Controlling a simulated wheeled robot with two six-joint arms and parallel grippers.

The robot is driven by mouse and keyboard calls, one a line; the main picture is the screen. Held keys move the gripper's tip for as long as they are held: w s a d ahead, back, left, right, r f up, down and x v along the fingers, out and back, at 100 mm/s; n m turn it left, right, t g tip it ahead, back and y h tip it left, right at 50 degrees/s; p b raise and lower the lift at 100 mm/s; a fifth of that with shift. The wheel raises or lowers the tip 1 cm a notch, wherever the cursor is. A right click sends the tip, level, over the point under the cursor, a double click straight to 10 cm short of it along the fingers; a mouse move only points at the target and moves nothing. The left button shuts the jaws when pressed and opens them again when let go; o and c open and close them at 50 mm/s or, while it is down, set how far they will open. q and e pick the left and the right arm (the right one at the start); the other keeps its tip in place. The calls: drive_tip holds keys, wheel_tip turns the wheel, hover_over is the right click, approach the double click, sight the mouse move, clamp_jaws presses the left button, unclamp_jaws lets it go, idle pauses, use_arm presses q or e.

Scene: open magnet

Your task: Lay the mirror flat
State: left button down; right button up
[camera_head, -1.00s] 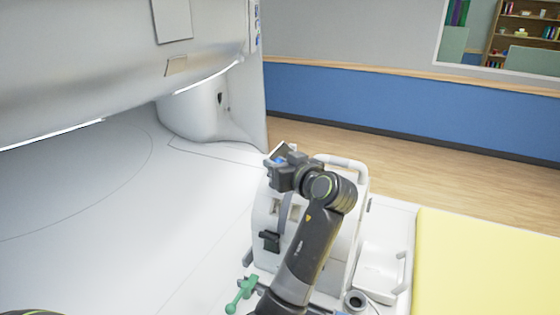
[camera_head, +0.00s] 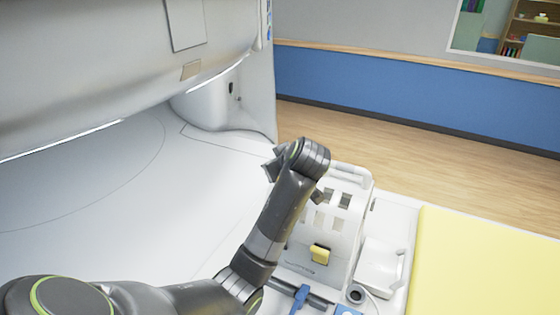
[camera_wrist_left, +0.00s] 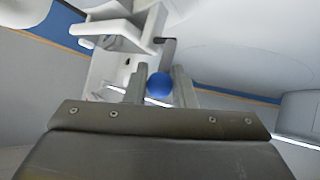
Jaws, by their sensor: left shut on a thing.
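My left gripper (camera_head: 272,166) is at the upper left of a white cage-like frame with openings (camera_head: 343,212), with my arm crossing in front of the frame's left side. In the left wrist view, my gripper's fingers (camera_wrist_left: 160,76) are shut on a round blue knob (camera_wrist_left: 158,86). A short dark bar (camera_wrist_left: 168,50) stands just beyond the knob, beside a white bracket (camera_wrist_left: 112,30). I cannot make out a mirror face or its tilt in either view; my wrist hides that spot in the head view. My right gripper is not in view.
The large white scanner housing (camera_head: 100,75) overhangs at the left. A yellow pad (camera_head: 480,270) lies at the right. A yellow block (camera_head: 320,253) is on the frame's front, and a blue handle (camera_head: 300,297) lies in front of it. A white tray (camera_head: 380,265) is beside the frame.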

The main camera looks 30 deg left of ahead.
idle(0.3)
use_arm(q)
drive_tip(key=c, duration=1.3)
unclamp_jaws()
drive_tip(key=shift+o, duration=0.2)
drive_tip(key=v, duration=1.7)
drive_tip(key=shift+s, duration=0.1)
drive_tip(key=shift+d, duration=0.1)
